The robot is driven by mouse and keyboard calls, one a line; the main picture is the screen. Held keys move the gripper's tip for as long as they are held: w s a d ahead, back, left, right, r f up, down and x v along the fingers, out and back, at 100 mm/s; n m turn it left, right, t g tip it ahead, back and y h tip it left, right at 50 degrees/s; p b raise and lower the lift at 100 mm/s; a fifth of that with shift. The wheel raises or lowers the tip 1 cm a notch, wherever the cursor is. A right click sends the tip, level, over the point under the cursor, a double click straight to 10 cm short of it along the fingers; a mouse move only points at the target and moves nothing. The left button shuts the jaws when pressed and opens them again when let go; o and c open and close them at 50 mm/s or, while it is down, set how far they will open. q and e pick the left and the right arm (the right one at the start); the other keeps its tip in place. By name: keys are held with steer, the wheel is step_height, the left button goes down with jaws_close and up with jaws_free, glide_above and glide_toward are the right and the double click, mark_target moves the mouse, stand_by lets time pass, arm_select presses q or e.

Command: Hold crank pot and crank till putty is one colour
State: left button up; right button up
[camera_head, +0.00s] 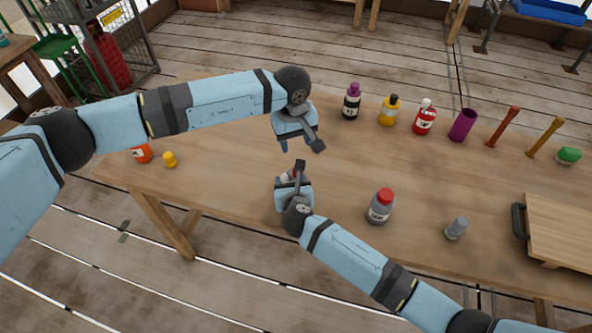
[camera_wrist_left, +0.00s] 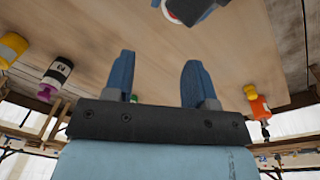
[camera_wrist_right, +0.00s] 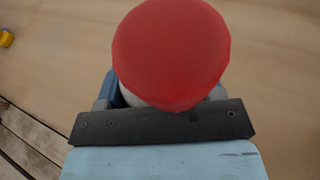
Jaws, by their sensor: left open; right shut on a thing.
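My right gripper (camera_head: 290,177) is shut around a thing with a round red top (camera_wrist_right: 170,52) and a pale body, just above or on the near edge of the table. The red top fills the middle of the right wrist view and hides most of the body; I cannot tell if it is the crank pot. A red and white bit of it shows at the top of the left wrist view (camera_wrist_left: 182,12). My left gripper (camera_head: 301,147) is open and empty, above the table and beyond the right gripper; its fingers (camera_wrist_left: 158,78) are apart. No putty shows.
A grey bottle with a red cap (camera_head: 381,206) and a small grey cup (camera_head: 457,228) stand to the right. Several bottles, a purple cup (camera_head: 462,125) and two sticks line the far edge. A wooden board (camera_head: 562,230) lies at right. Orange (camera_head: 142,154) and yellow items (camera_head: 170,159) stand left.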

mark_target(294, 174)
arm_select(q)
steer(key=w+a+m+g+h, duration=0.1)
steer(key=m+g, duration=0.2)
steer(key=m, duration=0.8)
steer(key=w+a+r+m+g+h, duration=0.1)
steer(key=a+m+g+h, duration=0.1)
steer(key=m, duration=0.9)
steer(key=w+a+m+g+h, duration=0.1)
steer(key=m+g, duration=0.2)
steer(key=m, duration=0.8)
steer(key=x, duration=1.1)
steer(key=shift+s+d+r, duration=0.15)
steer(key=shift+s+r, duration=0.05)
steer(key=shift+r, duration=0.1)
